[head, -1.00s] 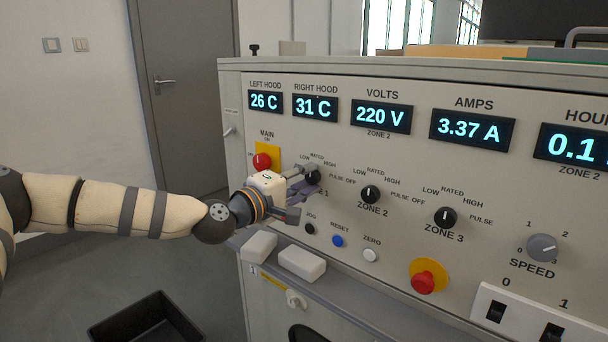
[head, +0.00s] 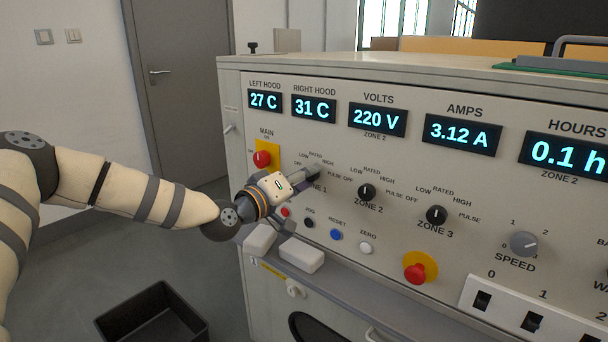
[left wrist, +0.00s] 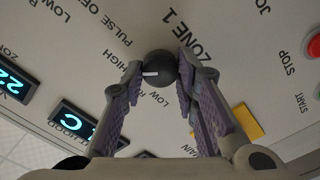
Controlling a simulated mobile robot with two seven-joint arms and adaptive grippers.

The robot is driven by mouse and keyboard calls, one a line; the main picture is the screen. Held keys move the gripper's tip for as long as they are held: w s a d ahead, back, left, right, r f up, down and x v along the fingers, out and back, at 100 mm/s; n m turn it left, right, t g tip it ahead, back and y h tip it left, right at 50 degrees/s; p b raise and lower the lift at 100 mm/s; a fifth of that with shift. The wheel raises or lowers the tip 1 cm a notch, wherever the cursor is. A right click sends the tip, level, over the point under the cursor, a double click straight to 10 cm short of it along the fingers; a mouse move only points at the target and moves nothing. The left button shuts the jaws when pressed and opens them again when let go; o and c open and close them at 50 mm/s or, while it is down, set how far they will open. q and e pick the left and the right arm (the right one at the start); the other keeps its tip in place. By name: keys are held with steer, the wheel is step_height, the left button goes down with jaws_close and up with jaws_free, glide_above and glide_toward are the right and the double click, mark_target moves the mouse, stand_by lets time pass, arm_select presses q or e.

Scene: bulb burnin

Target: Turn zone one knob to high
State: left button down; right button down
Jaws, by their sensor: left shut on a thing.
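My left gripper (head: 308,174) is at the zone one knob on the panel and covers most of it in the head view. In the left wrist view, the two fingers of the gripper (left wrist: 158,75) are shut on the black round zone one knob (left wrist: 158,66), one on each side. The knob's white pointer line points left in that view, toward the left fingertip. The HIGH label is just above that finger and LOW is below the knob. The RATED label is hidden there, so I cannot tell the exact setting. My right gripper is not in view.
The zone 2 knob (head: 367,192) and zone 3 knob (head: 436,215) are to the right. A red MAIN knob (head: 262,158) is at left, and small buttons, including a blue RESET button (head: 336,234), sit below. A black bin (head: 155,312) stands on the floor.

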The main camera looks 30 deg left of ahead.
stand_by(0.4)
arm_select(q)
steer(key=c, duration=1.2)
jaws_free()
steer(key=shift+c, duration=0.2)
steer(key=s+a, duration=0.1)
steer(key=s, duration=1.1)
